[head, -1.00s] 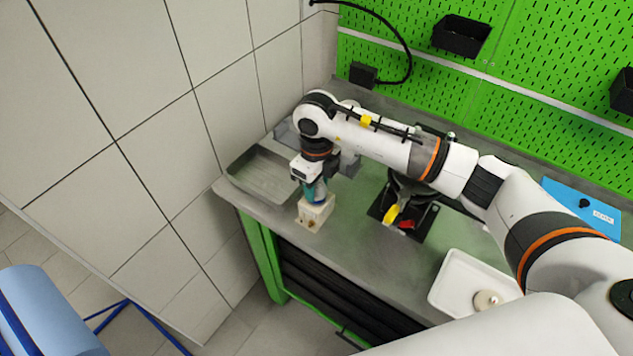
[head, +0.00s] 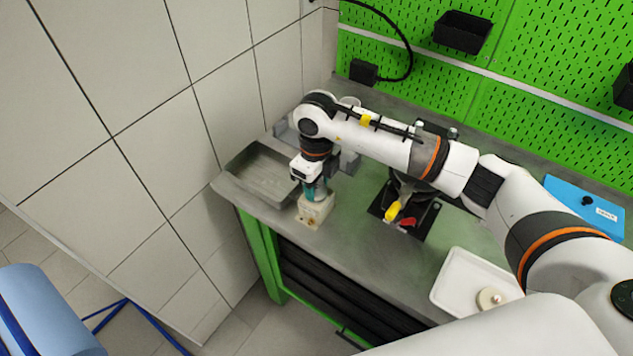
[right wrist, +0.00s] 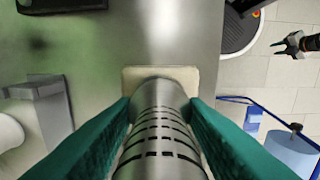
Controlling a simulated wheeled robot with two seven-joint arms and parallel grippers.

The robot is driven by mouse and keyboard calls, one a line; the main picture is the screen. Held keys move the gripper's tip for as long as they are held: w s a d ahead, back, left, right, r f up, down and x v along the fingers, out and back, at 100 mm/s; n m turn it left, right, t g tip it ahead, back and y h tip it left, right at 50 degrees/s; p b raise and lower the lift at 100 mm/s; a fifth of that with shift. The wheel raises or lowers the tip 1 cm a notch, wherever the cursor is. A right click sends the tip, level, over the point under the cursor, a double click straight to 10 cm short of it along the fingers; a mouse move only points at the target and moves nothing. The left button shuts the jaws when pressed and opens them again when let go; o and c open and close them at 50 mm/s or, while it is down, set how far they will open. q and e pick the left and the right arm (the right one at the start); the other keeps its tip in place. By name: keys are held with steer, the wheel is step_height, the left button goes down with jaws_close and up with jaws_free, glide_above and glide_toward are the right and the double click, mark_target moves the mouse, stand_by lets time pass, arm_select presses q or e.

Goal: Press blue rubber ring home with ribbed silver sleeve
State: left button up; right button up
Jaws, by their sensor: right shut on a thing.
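My right gripper (head: 314,193) points down over a small cream block (head: 313,211) at the bench's front left edge. Its teal fingers are shut on the ribbed silver sleeve (right wrist: 160,128), which has rows of dark slots. In the right wrist view the sleeve's far end is over the cream block (right wrist: 186,74); contact there cannot be made out. The blue rubber ring is not visible; the sleeve and fingers cover the block's middle.
A grey metal tray (head: 240,178) lies left of the block. A black fixture with yellow and red parts (head: 393,211) stands to the right. A white tray (head: 452,283) holds a round cream part (head: 489,298). A blue case (head: 580,207) lies far right. Bench between is clear.

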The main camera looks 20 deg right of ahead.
steer(key=shift+s+f+b, duration=0.2)
steer(key=shift+f+b, duration=0.25)
steer(key=shift+f, duration=0.1)
stand_by(0.4)
steer(key=shift+f, duration=0.2)
steer(key=shift+c, duration=0.9)
steer(key=shift+w+r+p, duration=0.2)
steer(key=shift+r+p, duration=0.15)
steer(key=shift+r, duration=0.6)
steer(key=shift+r+p, duration=1)
steer(key=shift+r, duration=1.25)
